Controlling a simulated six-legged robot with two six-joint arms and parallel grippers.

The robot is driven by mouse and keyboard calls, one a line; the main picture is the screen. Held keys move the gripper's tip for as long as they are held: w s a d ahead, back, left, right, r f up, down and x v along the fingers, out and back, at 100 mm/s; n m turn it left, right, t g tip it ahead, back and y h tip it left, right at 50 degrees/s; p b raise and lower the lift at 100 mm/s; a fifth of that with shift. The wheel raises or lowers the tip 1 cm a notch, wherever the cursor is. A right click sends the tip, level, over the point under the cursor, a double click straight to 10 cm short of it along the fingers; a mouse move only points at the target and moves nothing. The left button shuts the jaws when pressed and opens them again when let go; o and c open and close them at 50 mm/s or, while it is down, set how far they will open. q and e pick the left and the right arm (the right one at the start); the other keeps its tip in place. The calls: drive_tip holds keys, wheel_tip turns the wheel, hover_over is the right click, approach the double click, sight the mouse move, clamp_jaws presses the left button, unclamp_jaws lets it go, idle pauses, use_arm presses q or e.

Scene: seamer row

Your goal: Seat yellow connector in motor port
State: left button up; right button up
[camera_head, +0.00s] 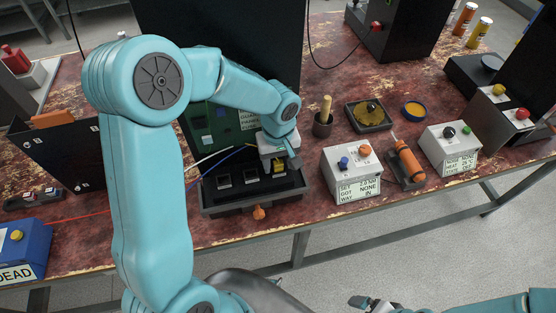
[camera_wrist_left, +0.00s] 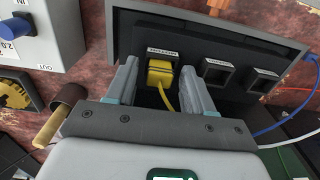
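The yellow connector (camera_head: 279,168) is at the port of the black panel box nearest my left gripper (camera_head: 285,160). In the left wrist view the yellow connector (camera_wrist_left: 160,73) sits at the port under a white label (camera_wrist_left: 166,51), its yellow cable trailing toward me. It looks in or against the port; its depth is hidden. The left gripper's fingers (camera_wrist_left: 158,88) stand on either side of it, with a visible gap on each side. My right gripper (camera_head: 372,303) is low in the head view, away from the bench; its opening is too small to tell.
Two dark square ports (camera_head: 237,178) lie beside the yellow connector on the black box (camera_head: 250,208). Blue and white cables run near them. A grey control box (camera_head: 352,176) and a wooden-handled tool in a cup (camera_head: 323,123) stand to the right.

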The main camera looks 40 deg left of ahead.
sight(277, 163)
use_arm(q)
wheel_tip(277, 163, up, 12)
drive_tip(key=shift+r+p, duration=0.25)
drive_tip(key=shift+p, duration=0.05)
idle(0.3)
drive_tip(key=shift+s+f, duration=0.1)
drive_tip(key=shift+s, duration=0.15)
idle(0.4)
